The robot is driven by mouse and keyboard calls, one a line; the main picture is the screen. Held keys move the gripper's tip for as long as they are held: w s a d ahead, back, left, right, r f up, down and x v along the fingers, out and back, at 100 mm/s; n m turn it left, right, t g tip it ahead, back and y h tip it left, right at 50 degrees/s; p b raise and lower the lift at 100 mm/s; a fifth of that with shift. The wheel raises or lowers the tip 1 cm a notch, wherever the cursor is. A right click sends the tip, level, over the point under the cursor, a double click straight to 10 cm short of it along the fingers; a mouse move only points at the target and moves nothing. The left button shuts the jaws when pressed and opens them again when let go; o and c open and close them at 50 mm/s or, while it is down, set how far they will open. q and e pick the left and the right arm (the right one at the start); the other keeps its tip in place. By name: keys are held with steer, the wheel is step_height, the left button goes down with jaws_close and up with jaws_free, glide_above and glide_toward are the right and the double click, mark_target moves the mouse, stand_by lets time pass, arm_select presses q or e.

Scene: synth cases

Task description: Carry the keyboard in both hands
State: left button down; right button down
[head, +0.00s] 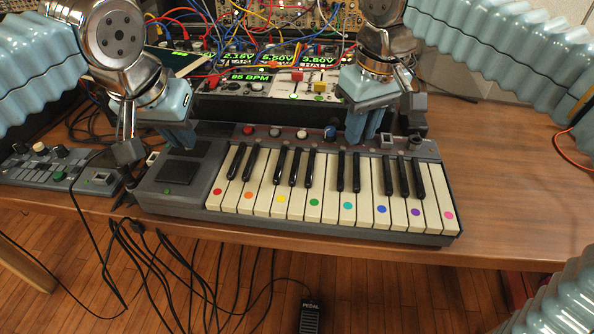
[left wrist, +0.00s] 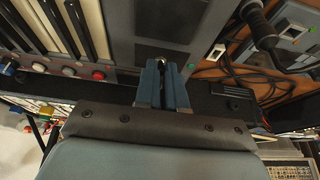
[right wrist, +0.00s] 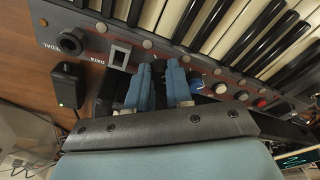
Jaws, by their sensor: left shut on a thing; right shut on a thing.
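The keyboard (head: 290,190) is grey with cream and black keys and coloured dots on the white keys. It lies level at the table's front edge; I cannot tell whether it touches the table. My left gripper (head: 179,136) is shut on its back edge near the left end, behind the dark pads. The left wrist view shows the fingers (left wrist: 162,84) close together at the edge of the keyboard (left wrist: 120,40). My right gripper (head: 366,124) is shut on the back edge towards the right end. The right wrist view shows its fingers (right wrist: 159,86) beside the knobs of the keyboard (right wrist: 205,30).
The wooden table (head: 510,190) is clear at right. A small controller (head: 60,165) stands left of the keyboard. A cabled synth rack (head: 265,85) stands close behind. Cables (head: 180,260) hang at the front, and a pedal (head: 310,316) is on the floor.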

arm_select(q)
steer(key=shift+r, duration=0.25)
arm_select(e)
steer(key=shift+r, duration=0.25)
stand_by(0.4)
